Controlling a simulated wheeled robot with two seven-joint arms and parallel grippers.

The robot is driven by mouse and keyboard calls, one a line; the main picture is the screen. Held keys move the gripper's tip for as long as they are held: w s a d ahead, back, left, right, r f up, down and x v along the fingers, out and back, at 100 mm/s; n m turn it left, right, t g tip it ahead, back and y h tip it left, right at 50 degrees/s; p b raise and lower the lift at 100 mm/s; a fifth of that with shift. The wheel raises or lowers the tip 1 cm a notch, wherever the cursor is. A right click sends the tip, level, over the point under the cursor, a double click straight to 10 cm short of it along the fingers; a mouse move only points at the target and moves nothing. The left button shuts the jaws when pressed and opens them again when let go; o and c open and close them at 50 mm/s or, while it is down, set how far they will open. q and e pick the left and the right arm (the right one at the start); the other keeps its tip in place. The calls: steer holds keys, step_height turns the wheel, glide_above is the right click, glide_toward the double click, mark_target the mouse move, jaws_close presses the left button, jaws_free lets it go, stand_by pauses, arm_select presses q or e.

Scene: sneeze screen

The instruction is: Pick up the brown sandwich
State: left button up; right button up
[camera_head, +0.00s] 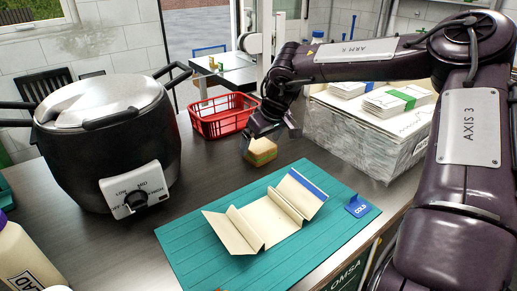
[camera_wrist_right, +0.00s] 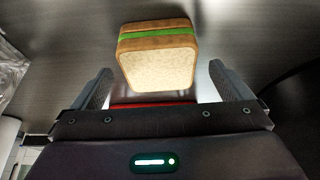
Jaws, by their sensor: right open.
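The brown sandwich (camera_head: 262,151), with a green layer between its bread slices, sits on the dark counter behind the teal mat. In the right wrist view the sandwich (camera_wrist_right: 157,55) lies just ahead of and between the fingers. My right gripper (camera_head: 272,135) is over the sandwich, pointing down, and partly hides its top. In the wrist view its two fingers (camera_wrist_right: 160,85) are spread apart on either side, with gaps to the bread. My left gripper is not in view.
A large dark pot cooker (camera_head: 105,150) stands at left. A red basket (camera_head: 222,116) is behind the sandwich. A wrapped box (camera_head: 365,135) with banded papers stands at right. A teal mat (camera_head: 190,250) bears a folded cream paper (camera_head: 262,220). Bare counter lies between cooker and sandwich.

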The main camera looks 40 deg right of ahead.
mark_target(259, 145)
steer(key=shift+x, duration=1.55)
steer(key=shift+w+r, duration=0.1)
steer(key=c, duration=1.1)
steer(key=shift+r, duration=0.1)
step_height(259, 145, up, 20)
steer(key=shift+f, duration=0.1)
